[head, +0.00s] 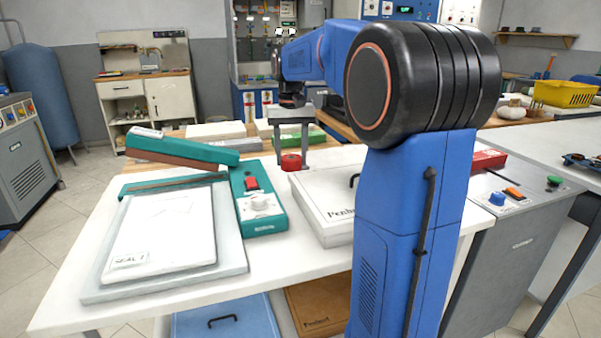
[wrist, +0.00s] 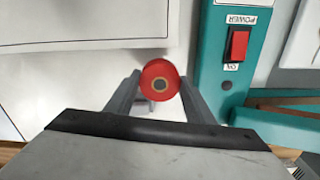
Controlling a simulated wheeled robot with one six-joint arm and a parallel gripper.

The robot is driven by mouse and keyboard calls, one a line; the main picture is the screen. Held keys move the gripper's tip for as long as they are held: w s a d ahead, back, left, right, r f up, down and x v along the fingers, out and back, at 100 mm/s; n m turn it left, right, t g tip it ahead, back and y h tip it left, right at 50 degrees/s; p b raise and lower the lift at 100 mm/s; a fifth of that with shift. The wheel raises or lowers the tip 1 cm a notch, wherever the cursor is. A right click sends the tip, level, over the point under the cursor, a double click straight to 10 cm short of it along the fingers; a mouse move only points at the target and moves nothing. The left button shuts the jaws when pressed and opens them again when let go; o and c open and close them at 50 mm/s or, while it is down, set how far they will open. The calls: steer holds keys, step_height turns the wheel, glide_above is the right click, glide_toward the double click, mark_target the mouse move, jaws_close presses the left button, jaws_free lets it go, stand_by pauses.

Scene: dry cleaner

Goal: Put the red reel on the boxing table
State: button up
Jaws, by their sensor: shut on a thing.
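The red reel (head: 291,162) is a small round roll, between the teal sealing machine and the white lidded box. My gripper (head: 291,154) points down from above and is shut on it. In the wrist view the reel (wrist: 160,69) shows its round face and dark centre between the two grey fingers. It is at or just above the white table top (head: 300,265); I cannot tell whether it touches. No label shows which table is the boxing table.
The teal sealing machine (head: 262,208) with a red switch is left of the reel. The white box (head: 322,208) with a black handle is close on the right. Stacked flat packs (head: 216,131) lie behind. Bare table shows at the front.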

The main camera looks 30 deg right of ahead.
mark_target(292, 171)
steer(key=shift+f, duration=2.65)
steer(key=shift+f, duration=0.1)
steer(key=o, duration=1.2)
steer(key=shift+c, duration=0.2)
step_height(292, 171, up, 12)
steer(key=shift+r, duration=0.15)
